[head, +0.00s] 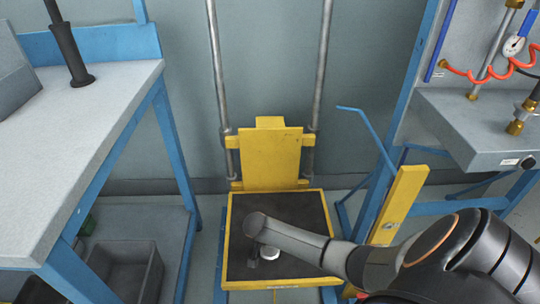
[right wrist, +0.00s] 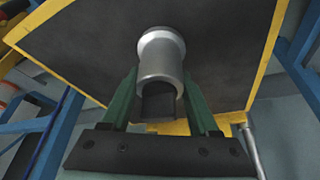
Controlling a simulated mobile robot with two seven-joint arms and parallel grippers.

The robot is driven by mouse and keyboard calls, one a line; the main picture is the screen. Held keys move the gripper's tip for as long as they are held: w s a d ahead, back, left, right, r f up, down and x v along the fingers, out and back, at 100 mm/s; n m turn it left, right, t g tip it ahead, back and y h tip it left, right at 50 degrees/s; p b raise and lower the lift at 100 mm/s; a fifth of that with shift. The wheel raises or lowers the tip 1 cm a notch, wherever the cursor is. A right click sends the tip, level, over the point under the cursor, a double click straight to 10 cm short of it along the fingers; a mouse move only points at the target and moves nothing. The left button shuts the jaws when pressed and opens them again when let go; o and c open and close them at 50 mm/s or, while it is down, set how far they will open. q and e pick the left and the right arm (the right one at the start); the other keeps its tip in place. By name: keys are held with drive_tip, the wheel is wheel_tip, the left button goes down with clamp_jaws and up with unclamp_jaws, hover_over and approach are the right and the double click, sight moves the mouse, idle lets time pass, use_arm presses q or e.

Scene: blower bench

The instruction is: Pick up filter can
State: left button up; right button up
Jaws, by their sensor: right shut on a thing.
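The filter can (right wrist: 162,52) is a silver-grey cylinder with a wider pale rim and a dark part at its near end. My right gripper (right wrist: 160,78) has its green fingers on both sides of the can and is shut on it. In the head view the can (head: 268,254) shows as a small pale round top over the black mat of the yellow platform (head: 226,262), partly hidden by my right arm. I cannot tell whether the can touches the mat. My left gripper is not in view.
The yellow lift platform has a back plate (head: 271,158) between two steel posts. A grey workbench (head: 95,125) with blue legs stands at left, with a dark bin (head: 130,270) below. A blue-framed bench (head: 460,120) with gauge and orange hose stands at right. The mat's far part is clear.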

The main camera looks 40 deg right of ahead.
clamp_jaws()
